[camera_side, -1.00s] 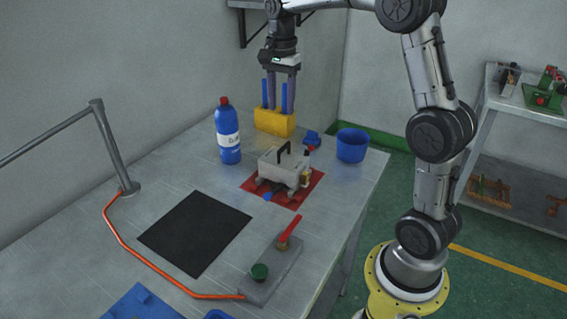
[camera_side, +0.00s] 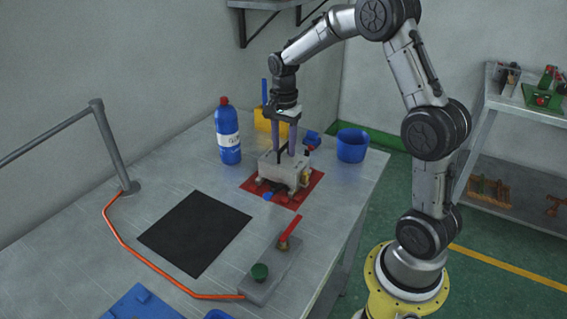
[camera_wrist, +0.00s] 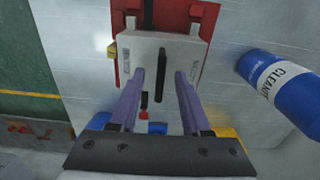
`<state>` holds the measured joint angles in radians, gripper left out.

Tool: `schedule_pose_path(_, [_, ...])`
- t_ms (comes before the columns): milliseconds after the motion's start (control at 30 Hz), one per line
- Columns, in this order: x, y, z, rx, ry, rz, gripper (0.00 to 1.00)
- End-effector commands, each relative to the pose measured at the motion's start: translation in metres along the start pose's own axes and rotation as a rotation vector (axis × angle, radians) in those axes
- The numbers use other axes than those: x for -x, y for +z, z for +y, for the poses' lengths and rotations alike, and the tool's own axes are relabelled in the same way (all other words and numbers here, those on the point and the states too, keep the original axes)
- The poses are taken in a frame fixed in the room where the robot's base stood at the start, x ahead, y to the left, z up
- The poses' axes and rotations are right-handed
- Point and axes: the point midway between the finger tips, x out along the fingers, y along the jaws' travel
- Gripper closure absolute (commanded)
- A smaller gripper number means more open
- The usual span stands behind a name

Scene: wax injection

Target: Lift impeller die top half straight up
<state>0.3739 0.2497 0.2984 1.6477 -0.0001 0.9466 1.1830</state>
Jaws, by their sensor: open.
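The impeller die (camera_side: 283,170) is a light grey block on a red mat, with a black handle on its top half. From above, in the wrist view, its pale top (camera_wrist: 125,62) and the upright black handle (camera_wrist: 160,76) show clearly. My gripper (camera_side: 287,152) is open and points down at the die top. In the wrist view my gripper (camera_wrist: 160,74) has its two purple fingers on either side of the handle, with gaps visible. I cannot tell whether the fingertips touch the die top. The seam between the die halves is hard to make out.
A black mat (camera_side: 195,232) and a grey plate with a red lever (camera_side: 290,228) lie in front.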

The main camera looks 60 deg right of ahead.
Motion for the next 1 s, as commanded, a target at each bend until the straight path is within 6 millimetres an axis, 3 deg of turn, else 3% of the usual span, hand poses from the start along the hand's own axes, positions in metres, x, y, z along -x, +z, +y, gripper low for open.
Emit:
schedule_pose_path(100, [-0.0127, 0.0000, 0.0004, 0.000, 0.002, 0.000, 0.53])
schedule_pose_path(367, [-0.0157, -0.0002, -0.0001, 0.000, -0.001, 0.001, 0.53])
schedule_pose_path(400, [-0.0157, -0.0002, -0.0001, 0.000, -0.001, 0.001, 0.54])
schedule_pose_path(667, [-0.0154, -0.0002, -0.0002, 0.000, -0.001, 0.001, 1.00])
schedule_pose_path(1000, [-0.0152, -0.0002, -0.0002, 0.000, -0.001, 0.001, 1.00])
